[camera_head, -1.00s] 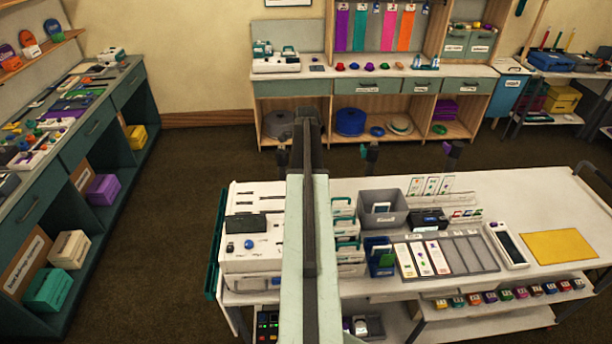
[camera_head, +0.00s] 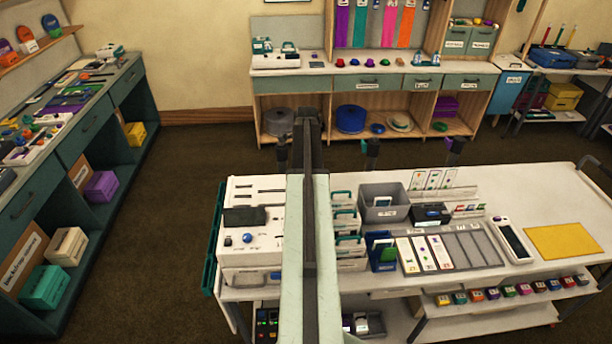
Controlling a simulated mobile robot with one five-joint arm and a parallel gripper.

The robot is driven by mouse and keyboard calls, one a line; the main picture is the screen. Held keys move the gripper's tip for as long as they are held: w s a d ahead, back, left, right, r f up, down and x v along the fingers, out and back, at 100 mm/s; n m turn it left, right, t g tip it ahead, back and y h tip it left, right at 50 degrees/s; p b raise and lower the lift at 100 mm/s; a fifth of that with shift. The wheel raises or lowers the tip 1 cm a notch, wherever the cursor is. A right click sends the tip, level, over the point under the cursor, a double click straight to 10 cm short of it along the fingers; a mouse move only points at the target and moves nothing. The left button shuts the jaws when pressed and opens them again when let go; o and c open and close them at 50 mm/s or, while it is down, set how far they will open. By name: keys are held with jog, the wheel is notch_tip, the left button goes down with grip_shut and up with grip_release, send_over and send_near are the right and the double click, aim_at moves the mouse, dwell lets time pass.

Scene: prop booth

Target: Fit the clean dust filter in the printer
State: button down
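A white boxy machine (camera_head: 238,252) with slots, a dark panel and a blue knob stands at the left end of the white cart; it may be the printer. Several pale units with teal handles (camera_head: 346,240) stand just right of it, partly behind my arm. I cannot tell whether any of these is the clean dust filter. My arm rises through the middle of the view and covers the machine's right side. My gripper's fingers do not show, so I cannot see whether they hold anything.
A grey bin (camera_head: 384,204), a blue holder (camera_head: 381,254), a card tray (camera_head: 450,248) and a yellow mat (camera_head: 565,243) sit on the cart (camera_head: 530,200). A cluttered counter (camera_head: 112,92) runs along the left, another workbench (camera_head: 390,78) along the back. Brown floor (camera_head: 165,240) is open between them.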

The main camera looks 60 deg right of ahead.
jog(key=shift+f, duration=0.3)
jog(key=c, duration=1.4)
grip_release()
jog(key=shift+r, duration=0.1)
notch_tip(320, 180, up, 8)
jog(key=p, duration=0.7)
jog(key=shift+p, duration=0.35)
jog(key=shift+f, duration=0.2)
